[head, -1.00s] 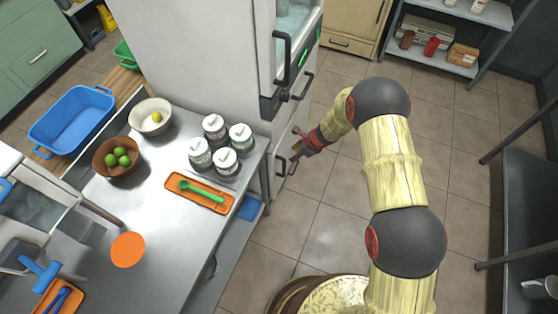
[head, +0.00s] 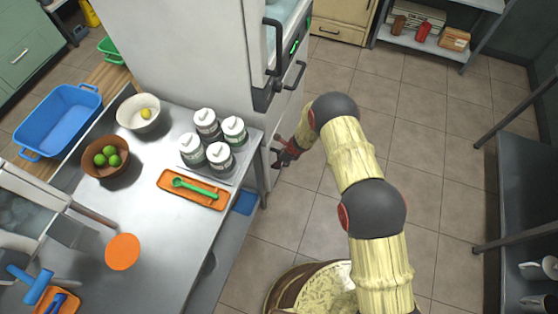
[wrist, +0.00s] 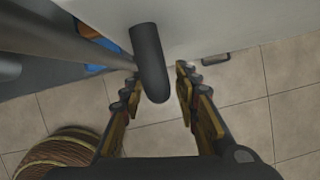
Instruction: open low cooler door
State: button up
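The white cooler (head: 215,60) stands at the top centre of the head view, with dark bar handles on its front. My gripper (head: 286,154) is low at the cooler's front, by the lowest dark handle, which the gripper partly hides in that view. In the wrist view my gripper (wrist: 160,94) is open. A dark, rounded handle (wrist: 149,62) reaches down into the gap between the two fingers, nearer the left one. I see no finger closed on it. The low door (wrist: 225,28) looks shut.
A steel table with an orange tray (head: 165,192), jars and bowls stands left of my arm. A round barrel (head: 285,288) is on the floor near me. Tiled floor (head: 430,120) is clear to the right, up to a dark bench (head: 520,190).

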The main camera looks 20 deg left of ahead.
jog(key=shift+c, duration=0.9)
grip_shut()
